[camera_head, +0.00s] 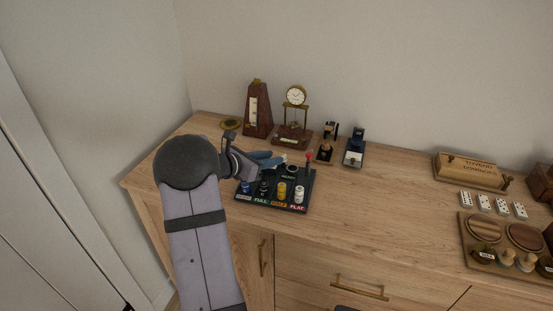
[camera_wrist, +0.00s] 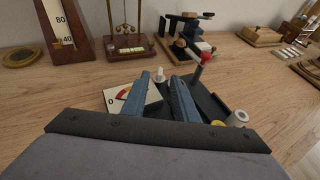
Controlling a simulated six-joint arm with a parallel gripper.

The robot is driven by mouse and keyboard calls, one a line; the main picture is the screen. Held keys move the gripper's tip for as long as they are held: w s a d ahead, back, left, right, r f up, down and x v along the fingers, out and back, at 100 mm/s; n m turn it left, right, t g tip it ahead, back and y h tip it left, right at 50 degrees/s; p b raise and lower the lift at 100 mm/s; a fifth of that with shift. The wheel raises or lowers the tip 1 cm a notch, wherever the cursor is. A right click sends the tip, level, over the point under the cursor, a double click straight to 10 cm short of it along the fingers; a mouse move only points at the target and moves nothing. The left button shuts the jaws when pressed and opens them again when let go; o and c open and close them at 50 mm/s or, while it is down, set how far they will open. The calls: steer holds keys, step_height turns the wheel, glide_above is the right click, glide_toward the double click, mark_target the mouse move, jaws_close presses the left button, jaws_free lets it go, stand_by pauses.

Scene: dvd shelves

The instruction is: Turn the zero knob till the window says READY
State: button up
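A black panel (camera_head: 245,198) sits at the counter's front left, with a row of blue, black, yellow (camera_head: 282,190) and white (camera_head: 299,194) pieces above coloured labels. A red-topped lever (camera_head: 309,157) stands at its back right. The wrist view shows a dial face (camera_wrist: 118,98) with a 0 and a red area, and a small white knob (camera_wrist: 160,74) just beyond my fingertips. I cannot tell if this is the zero knob. My gripper (camera_wrist: 162,79) is open above the panel, with a gap between its blue-grey fingers. No READY text is legible. My fingers hide part of the panel.
A metronome (camera_head: 258,112), a clock on a stand (camera_head: 294,134) and small devices (camera_head: 354,150) stand behind the panel. A wooden domino box (camera_head: 470,172), dominoes and a wooden tray (camera_head: 466,240) are at the right. The counter between is clear.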

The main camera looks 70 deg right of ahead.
steer(key=shift+v, duration=1.35)
steer(key=shift+a+r, duration=0.15)
steer(key=a+m+y+p, duration=0.1)
steer(key=a+m, duration=0.1)
steer(key=s+a+r+m+y+p, duration=0.1)
steer(key=a+m, duration=0.2)
steer(key=a+m+y+p, duration=0.1)
steer(key=a+m, duration=0.1)
steer(key=a, duration=0.1)
steer(key=shift+s+a+r+m+y, duration=0.15)
steer(key=shift+s+r+m+y, duration=0.15)
steer(key=shift+s+m, duration=0.1)
steer(key=w+a+f+m+t+y+p, duration=0.1)
steer(key=w+a, duration=0.2)
steer(key=a, duration=0.3)
steer(key=w+a+f+t+y+p, duration=0.1)
steer(key=w+a, duration=0.3)
steer(key=a, duration=0.1)
steer(key=a+m+t+y+p, duration=0.3)
steer(key=a+y, duration=0.3)
steer(key=a, duration=2.8)
steer(key=shift+w+a+m+t+y+p, duration=0.3)
steer(key=shift+w+a+m+p, duration=0.1)
steer(key=shift+m+p, duration=0.25)
